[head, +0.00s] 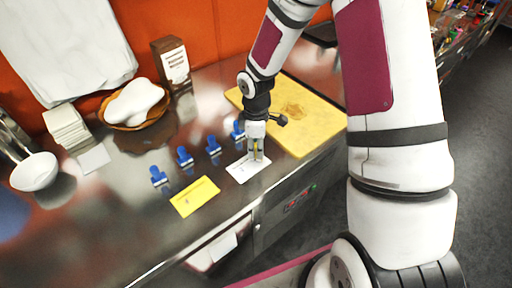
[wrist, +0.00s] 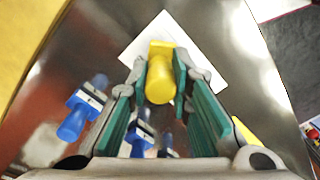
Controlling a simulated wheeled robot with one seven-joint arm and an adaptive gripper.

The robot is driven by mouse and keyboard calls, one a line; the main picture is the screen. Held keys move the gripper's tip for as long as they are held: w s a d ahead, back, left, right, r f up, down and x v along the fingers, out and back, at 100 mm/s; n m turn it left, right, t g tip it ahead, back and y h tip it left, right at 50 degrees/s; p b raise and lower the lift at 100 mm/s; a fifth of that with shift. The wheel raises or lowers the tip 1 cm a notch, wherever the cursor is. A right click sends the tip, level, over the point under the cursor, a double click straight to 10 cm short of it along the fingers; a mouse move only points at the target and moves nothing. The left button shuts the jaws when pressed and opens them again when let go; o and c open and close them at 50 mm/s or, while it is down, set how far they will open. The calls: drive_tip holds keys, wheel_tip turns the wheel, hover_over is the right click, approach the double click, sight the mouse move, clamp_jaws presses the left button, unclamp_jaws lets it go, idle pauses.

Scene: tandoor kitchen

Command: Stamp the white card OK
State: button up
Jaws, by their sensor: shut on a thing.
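The white card (head: 240,172) lies flat on the steel counter, just left of the cutting board. In the wrist view it shows beyond the fingers (wrist: 146,38). My gripper (head: 256,154) is pointed down over the card's upper right part. In the wrist view my gripper (wrist: 160,88) is shut on a yellow stamp (wrist: 160,80), between its green-lined fingers. The stamp stands in front of the card there and hides part of it. I cannot tell whether its base touches the card. The stamp's lettering is hidden. No mark shows on the visible part of the card.
Several blue stamps stand in a row left of my gripper, one (head: 238,130) close to it. A yellow card (head: 194,196) lies nearer the front edge. The cutting board (head: 318,122) is at right. A basket (head: 108,118), box (head: 172,64) and bowl (head: 35,172) stand farther off.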

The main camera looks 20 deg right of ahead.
drive_tip(key=shift+f, duration=0.55)
idle(0.4)
idle(0.5)
drive_tip(key=shift+r+p, duration=1.35)
drive_tip(key=shift+r, duration=2.2)
